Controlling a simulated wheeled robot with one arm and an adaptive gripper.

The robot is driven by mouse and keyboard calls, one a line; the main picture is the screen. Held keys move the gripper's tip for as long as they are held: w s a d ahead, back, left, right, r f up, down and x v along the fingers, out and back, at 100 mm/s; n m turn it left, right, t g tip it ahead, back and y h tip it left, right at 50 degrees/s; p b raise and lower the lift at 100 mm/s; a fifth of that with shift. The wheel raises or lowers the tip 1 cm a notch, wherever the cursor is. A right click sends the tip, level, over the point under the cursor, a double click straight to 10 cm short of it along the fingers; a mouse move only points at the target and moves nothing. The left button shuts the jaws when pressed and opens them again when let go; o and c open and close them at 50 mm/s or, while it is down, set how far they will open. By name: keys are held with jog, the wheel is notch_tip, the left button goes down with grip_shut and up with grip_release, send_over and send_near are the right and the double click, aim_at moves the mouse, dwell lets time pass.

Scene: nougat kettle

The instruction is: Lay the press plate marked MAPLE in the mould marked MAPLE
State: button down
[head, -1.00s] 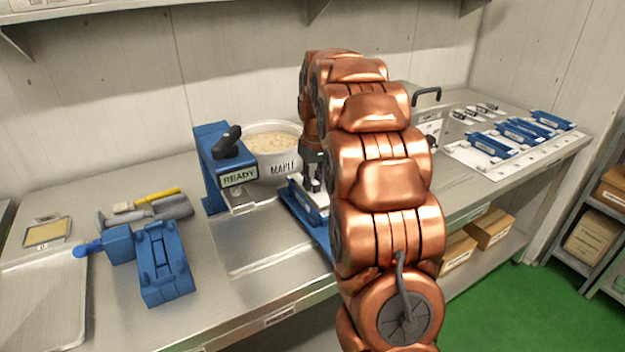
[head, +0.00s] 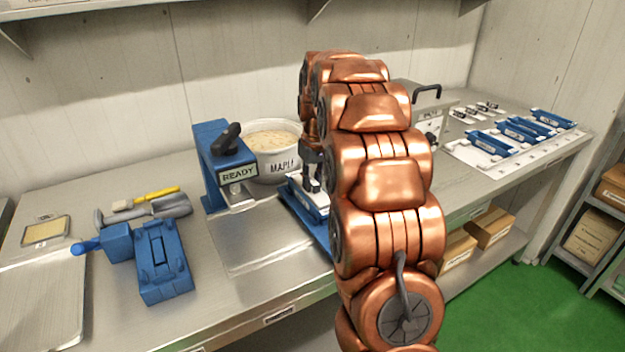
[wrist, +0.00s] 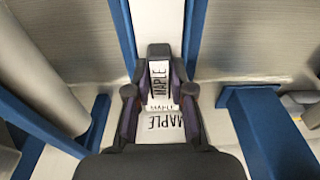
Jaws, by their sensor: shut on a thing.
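My gripper (head: 312,178) is low over a white and blue mould (head: 315,236) at the middle of the bench, partly hidden by my arm. In the wrist view my gripper (wrist: 160,98) is shut on the press plate (wrist: 160,82), whose white label reads MAPLE. A further white label reading MAPLE (wrist: 166,122) shows just below, between the fingers. White surface bordered by blue rails runs up behind the plate. The plate looks in line with the rails. I cannot tell whether it touches the mould floor.
A pot marked MAPLE (head: 277,168) with pale mix stands behind, beside a blue stand marked READY (head: 213,160). A blue tool (head: 160,262) and scrapers lie left. Several blue moulds (head: 521,130) lie on a white board at right.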

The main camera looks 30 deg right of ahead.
jog(key=shift+f, duration=0.2)
dwell(0.4)
jog(key=c, duration=0.9)
grip_release()
jog(key=shift+c, duration=0.2)
jog(key=shift+o, duration=0.4)
jog(key=o, duration=0.3)
jog(key=shift+r, duration=0.15)
jog(key=shift+r+p, duration=1)
jog(key=shift+r, duration=2.85)
